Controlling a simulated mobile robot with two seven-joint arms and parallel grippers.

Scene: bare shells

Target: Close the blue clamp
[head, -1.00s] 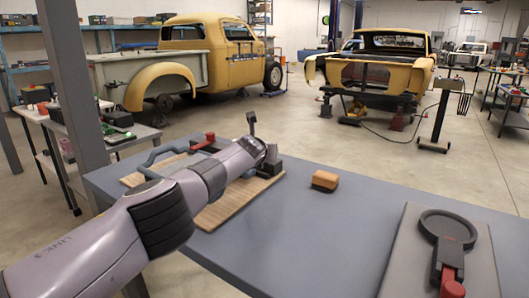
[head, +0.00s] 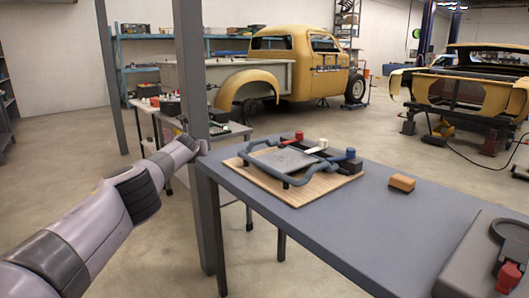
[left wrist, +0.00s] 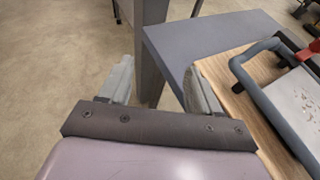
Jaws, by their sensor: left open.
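The blue clamp (head: 349,154) is at the right end of a row of clamps on a wooden board (head: 310,196). Its handle appears to lie low, not standing up; its jaw is too small to make out. A white-handled clamp (head: 318,146) and a red-handled clamp (head: 298,136) sit to its left. A grey plate (head: 284,160) with a blue-grey tube frame (head: 262,166) lies in front of them. My left gripper (head: 202,146) is left of the board, by the post, apart from the clamps. In the left wrist view its fingers (left wrist: 160,88) are spread and empty.
The blue-grey table (head: 350,222) carries the board, an orange-brown block (head: 402,182) and a grey panel with a red-handled tool (head: 509,277) at right. A grey post (head: 190,80) stands close behind my left gripper.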

